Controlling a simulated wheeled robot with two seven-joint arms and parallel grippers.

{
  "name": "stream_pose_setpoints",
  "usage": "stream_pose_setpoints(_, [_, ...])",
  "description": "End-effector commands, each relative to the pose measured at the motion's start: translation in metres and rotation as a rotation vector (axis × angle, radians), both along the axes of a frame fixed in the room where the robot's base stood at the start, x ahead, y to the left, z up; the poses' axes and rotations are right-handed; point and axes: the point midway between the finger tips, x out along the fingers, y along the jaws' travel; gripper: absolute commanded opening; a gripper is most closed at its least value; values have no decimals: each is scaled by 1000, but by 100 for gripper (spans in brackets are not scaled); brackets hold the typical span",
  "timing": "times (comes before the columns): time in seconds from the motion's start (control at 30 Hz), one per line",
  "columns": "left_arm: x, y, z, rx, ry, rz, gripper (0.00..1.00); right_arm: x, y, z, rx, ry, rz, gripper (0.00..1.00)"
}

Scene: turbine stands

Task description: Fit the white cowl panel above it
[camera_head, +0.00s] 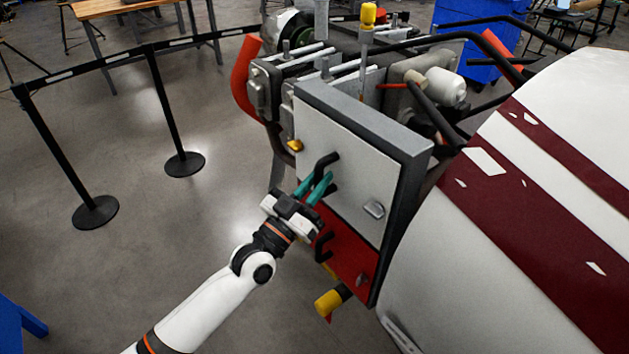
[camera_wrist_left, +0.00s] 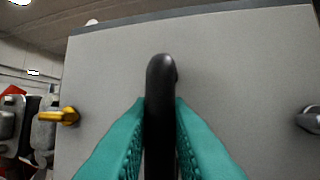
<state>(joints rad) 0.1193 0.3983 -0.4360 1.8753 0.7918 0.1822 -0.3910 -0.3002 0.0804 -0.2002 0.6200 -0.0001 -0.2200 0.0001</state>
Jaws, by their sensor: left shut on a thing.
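The white cowl panel (camera_head: 345,190) is upright at the side of the engine stand, directly above a red panel (camera_head: 352,252). It also fills most of the left wrist view (camera_wrist_left: 230,70). My left gripper (camera_head: 318,187) is shut on the panel's black handle (camera_head: 326,160), with its teal fingers on both sides of it in the left wrist view (camera_wrist_left: 160,100). A yellow latch (camera_head: 294,146) is at the panel's left edge and a silver latch (camera_head: 374,209) at its right. Whether the panel is fully seated cannot be told. My right gripper is not in view.
The engine (camera_head: 350,60) with pipes and hoses stands behind the panel. A white and maroon cowling (camera_head: 500,200) fills the right side. Black barrier posts (camera_head: 170,110) with a belt stand at the left. The floor between them and the engine is clear.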

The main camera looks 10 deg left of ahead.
Motion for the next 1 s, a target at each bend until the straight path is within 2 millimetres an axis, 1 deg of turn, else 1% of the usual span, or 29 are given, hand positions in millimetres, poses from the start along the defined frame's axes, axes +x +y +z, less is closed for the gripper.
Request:
stream_pose_setpoints(0.03, [0, 0, 5, -6, -9, 0, 0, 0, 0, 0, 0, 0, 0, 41])
stream_pose_setpoints(0.2, [0, 0, 6, -7, -11, 0, 0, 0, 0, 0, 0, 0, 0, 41])
stream_pose_setpoints(0.23, [0, 0, 6, -7, -11, 0, 21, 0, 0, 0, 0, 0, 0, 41])
stream_pose_setpoints(0.3, [0, 0, 6, -6, -11, -1, 32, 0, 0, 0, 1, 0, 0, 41])
stream_pose_setpoints(0.37, [0, 0, 5, -5, -9, -1, 41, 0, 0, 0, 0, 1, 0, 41])
stream_pose_setpoints(0.63, [0, 0, 3, -2, -4, 0, 41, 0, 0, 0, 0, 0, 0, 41])
stream_pose_setpoints(0.7, [0, 0, 0, 0, 0, -1, 49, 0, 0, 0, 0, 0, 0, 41])
stream_pose_setpoints(1.0, [-1, 1, 0, -1, -2, -1, 49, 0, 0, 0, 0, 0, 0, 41])
